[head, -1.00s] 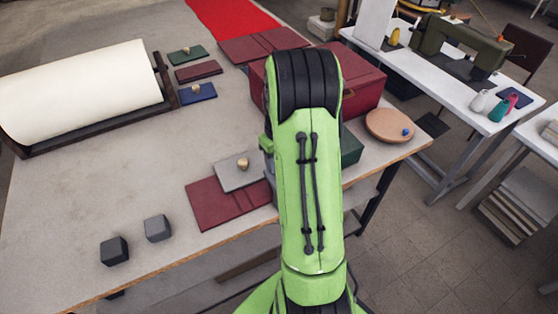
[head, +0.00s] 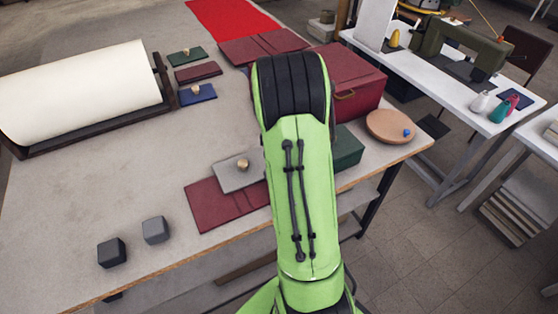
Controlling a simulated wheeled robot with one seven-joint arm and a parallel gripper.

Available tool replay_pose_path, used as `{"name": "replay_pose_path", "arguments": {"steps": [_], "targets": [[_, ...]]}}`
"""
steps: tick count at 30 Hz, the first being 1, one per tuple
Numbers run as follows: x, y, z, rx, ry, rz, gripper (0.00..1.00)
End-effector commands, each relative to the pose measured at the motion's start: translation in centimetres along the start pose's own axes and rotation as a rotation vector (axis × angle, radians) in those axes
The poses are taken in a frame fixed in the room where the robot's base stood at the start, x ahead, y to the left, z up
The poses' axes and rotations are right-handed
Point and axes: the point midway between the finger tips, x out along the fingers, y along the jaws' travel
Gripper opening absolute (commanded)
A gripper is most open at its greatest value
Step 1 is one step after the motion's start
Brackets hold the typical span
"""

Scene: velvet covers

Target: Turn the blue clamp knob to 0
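A small blue piece (head: 407,133) sits near the right edge of a round wooden disc (head: 383,122) at the table's right end. A flat blue panel (head: 204,97) with a small brass knob (head: 195,88) lies beside the roll stand. I cannot tell which of these is the blue clamp knob. No scale or 0 mark can be read on either. My green arm rises up the middle of the view and covers part of the table. My gripper does not show, so its opening and any contact are hidden.
A maroon chest (head: 352,75) and a green box (head: 347,148) stand right of my arm. A grey plate (head: 232,178) with a brass knob lies on a maroon cover (head: 210,205). Two grey cubes (head: 111,252) stand front left. The left middle of the table (head: 100,185) is clear.

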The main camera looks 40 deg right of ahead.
Motion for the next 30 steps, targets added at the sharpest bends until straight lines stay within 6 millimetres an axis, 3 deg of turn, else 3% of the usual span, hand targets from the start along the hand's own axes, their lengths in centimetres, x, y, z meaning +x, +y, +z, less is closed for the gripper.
{"name": "replay_pose_path", "arguments": {"steps": [15,16,20,30], "targets": [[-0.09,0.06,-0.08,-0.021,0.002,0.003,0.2],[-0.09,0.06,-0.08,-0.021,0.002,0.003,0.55],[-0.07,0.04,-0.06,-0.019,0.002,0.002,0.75],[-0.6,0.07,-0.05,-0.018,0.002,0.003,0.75]]}}
